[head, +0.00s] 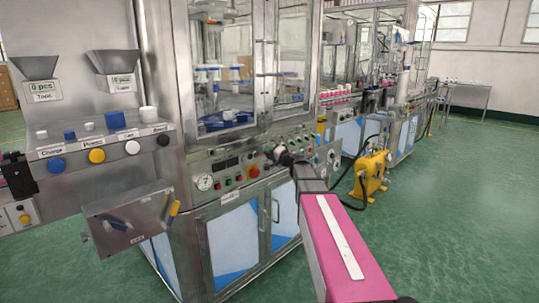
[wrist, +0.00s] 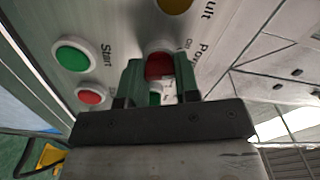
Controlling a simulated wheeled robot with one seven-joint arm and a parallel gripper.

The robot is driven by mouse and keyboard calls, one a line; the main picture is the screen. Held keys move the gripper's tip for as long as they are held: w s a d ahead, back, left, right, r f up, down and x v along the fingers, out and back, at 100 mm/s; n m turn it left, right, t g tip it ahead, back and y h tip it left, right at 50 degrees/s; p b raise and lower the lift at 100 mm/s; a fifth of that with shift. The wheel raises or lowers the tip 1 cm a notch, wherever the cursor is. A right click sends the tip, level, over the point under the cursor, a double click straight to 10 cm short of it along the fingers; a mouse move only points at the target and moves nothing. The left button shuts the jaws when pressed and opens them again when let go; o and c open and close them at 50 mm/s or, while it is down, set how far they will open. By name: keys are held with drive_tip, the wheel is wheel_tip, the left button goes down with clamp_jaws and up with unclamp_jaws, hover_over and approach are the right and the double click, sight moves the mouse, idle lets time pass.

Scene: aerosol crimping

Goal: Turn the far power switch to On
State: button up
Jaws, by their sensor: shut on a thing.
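The far power switch (wrist: 160,67) is a red knob on a pale round base on the grey control panel, under a partly covered label that starts "Po". My gripper (wrist: 160,84) is shut on this knob, one dark green finger on each side, in the wrist view. The fingers and the tilt of the view cover part of the position marks, so I cannot tell clearly which way the knob points. In the head view my gripper (head: 284,156) is at the panel of the far machine, and the switch is hidden behind it.
A green Start button (wrist: 74,55) and a red button (wrist: 90,95) sit left of the switch; a yellow one (wrist: 175,4) is above. In the head view, a gauge (head: 205,182) and a red emergency knob (head: 253,171) are on the panel. A yellow pump (head: 371,175) stands right.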

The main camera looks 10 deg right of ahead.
drive_tip(key=m, duration=1)
idle(0.5)
drive_tip(key=o, duration=0.9)
drive_tip(key=shift+s+d, duration=0.1)
drive_tip(key=v, duration=1)
drive_tip(key=shift+s+d, duration=0.15)
drive_tip(key=shift+s, duration=0.1)
drive_tip(key=shift+f, duration=0.15)
